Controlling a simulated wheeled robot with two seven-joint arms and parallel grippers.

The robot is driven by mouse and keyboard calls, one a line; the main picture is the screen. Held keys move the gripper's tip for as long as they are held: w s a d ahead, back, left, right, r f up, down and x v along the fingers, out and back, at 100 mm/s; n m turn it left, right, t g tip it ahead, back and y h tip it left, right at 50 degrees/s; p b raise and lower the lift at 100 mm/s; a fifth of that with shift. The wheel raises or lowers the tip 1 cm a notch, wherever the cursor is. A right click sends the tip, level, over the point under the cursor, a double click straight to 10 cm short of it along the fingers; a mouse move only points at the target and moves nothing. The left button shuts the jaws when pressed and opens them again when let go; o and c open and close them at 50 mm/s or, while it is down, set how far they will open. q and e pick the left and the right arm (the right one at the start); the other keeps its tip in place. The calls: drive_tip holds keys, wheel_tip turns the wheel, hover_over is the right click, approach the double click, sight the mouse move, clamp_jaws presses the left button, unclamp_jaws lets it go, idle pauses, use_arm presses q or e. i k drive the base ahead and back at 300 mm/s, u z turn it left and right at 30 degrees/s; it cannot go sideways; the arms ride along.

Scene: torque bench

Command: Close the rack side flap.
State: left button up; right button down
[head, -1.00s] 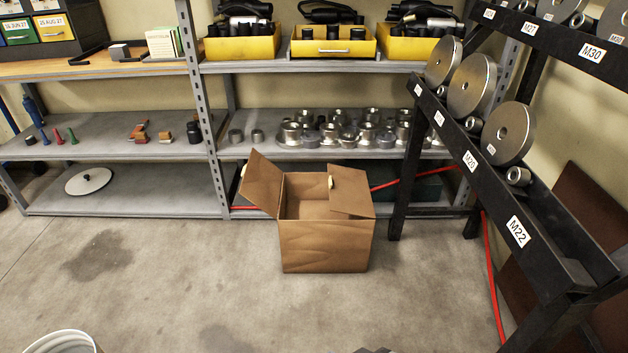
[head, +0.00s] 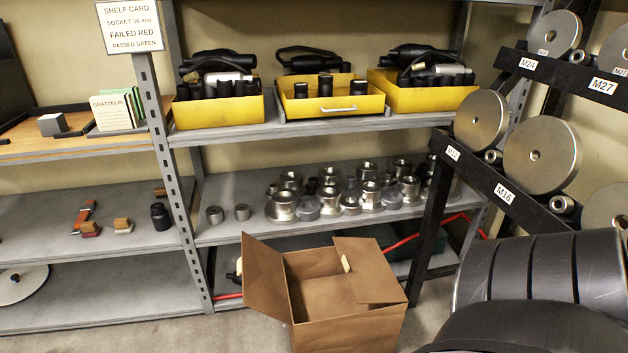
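The open-topped cardboard box (head: 345,325) stands on the floor in front of the shelving, and the lower frame edge cuts it off. Its right flap, on the rack side (head: 372,270), leans inward over the right part of the opening; I cannot tell whether it lies fully flat. A small cream tab (head: 346,263) sits at that flap's inner edge. The left flap (head: 264,277) stands up and tilts outward, leaving the left part of the opening uncovered. Neither gripper is in view. A large black arm link of mine fills the lower right.
The black rack (head: 471,172) with metal discs stands right of the box. Grey shelving (head: 240,228) behind holds metal sockets (head: 365,192) and yellow bins (head: 330,102). A red hose (head: 460,219) runs behind the box. Bare floor shows left of it.

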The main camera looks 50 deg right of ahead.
sight(372, 280)
drive_tip(key=z, duration=0.55)
drive_tip(key=i, duration=0.95)
drive_tip(key=z, duration=1.35)
drive_tip(key=i, duration=0.2)
drive_tip(key=z, duration=0.05)
